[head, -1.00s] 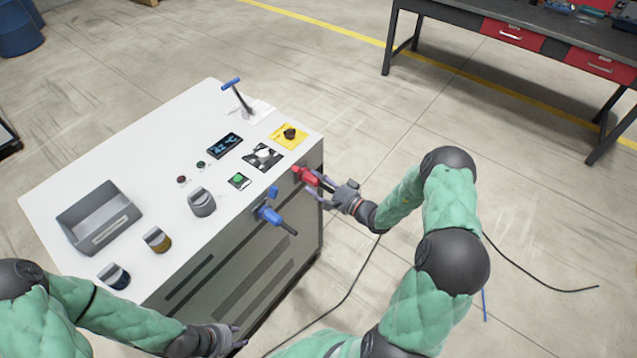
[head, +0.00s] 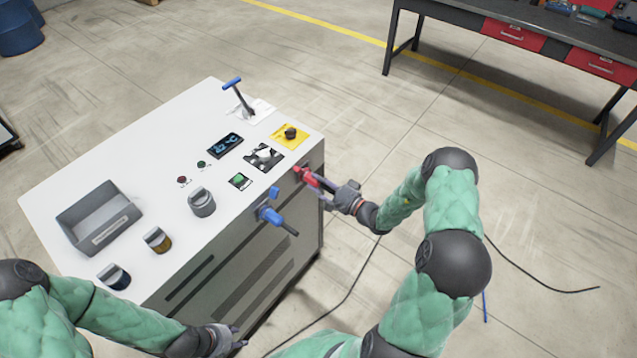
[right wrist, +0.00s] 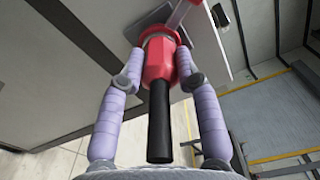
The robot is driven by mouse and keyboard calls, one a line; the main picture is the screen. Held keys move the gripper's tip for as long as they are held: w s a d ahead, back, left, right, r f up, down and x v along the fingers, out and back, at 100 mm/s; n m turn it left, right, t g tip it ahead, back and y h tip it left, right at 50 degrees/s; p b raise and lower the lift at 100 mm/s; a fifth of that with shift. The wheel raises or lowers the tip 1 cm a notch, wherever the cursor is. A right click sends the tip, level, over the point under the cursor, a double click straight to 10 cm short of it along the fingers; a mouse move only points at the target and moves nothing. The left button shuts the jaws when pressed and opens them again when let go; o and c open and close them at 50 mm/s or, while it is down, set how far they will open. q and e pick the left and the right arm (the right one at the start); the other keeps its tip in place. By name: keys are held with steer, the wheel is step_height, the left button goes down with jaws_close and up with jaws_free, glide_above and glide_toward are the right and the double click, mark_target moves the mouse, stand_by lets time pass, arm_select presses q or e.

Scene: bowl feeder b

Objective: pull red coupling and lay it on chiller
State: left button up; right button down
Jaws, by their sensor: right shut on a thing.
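The red coupling (head: 308,177) sits at the upper right of the chiller's front side, just below the top edge. In the right wrist view the red coupling (right wrist: 159,62) has a black hose end pointing toward me, and its far end meets a plate on the chiller. My right gripper (head: 322,186) is shut on the coupling, one finger on each side; it also shows in the right wrist view (right wrist: 160,78). The chiller (head: 150,140) is a white-topped grey cabinet. My left gripper (head: 238,340) is low by the chiller's front, empty; its finger opening is unclear.
A blue coupling (head: 271,215) with a blue lever is on the chiller's front, left of the red one. The chiller top carries a grey bin (head: 98,217), knobs, buttons, a display and a blue-handled lever (head: 238,95). Bare white top lies at the left and back. Black cables lie on the floor.

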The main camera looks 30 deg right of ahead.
mark_target(331, 189)
steer(key=shift+s+d+r, duration=0.1)
steer(key=shift+r, duration=0.15)
steer(key=shift+s, duration=0.3)
steer(key=shift+f+v, duration=0.2)
steer(key=shift+v, duration=1.65)
steer(key=shift+s, duration=0.1)
steer(key=shift+v, duration=0.85)
steer(key=shift+s+d, duration=0.1)
